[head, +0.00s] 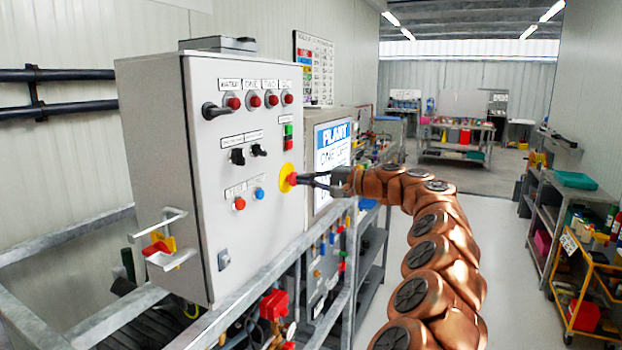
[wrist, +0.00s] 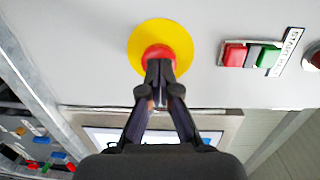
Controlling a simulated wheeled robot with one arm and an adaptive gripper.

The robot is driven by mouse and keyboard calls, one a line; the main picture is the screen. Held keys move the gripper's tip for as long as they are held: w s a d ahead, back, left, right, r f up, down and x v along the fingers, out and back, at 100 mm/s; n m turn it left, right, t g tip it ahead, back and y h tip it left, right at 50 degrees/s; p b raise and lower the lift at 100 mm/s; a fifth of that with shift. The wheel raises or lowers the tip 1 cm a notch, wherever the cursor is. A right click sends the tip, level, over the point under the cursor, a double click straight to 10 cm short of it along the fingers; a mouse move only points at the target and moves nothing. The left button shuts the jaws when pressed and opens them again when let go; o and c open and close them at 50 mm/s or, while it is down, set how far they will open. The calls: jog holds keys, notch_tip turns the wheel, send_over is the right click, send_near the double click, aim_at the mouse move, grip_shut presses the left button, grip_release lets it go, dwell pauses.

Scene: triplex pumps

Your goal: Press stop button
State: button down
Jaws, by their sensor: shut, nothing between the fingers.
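A red mushroom-shaped stop button (head: 291,178) sits on a yellow disc at the right side of the grey control box. In the wrist view the red button (wrist: 158,52) and yellow disc (wrist: 180,37) show at the top middle. My gripper (head: 303,179) is shut and empty, reaching in from the right with its fingertips at the button. In the wrist view my gripper (wrist: 160,67) overlaps the button's lower edge. The tips look at or very near its face; I cannot tell whether it is pushed in.
A rectangular red button (wrist: 235,54) and green button (wrist: 268,57) sit beside the disc in the wrist view. The grey control box (head: 225,190) also carries knobs, lamps and a handle. A PLANT screen (head: 332,143) stands behind my gripper. Metal rails (head: 300,265) run below.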

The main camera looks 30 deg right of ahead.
jog(key=b+v, duration=0.1)
jog(key=v, duration=1.2)
jog(key=shift+s+d+r, duration=0.15)
jog(key=shift+d+r, duration=0.1)
jog(key=shift+d, duration=0.05)
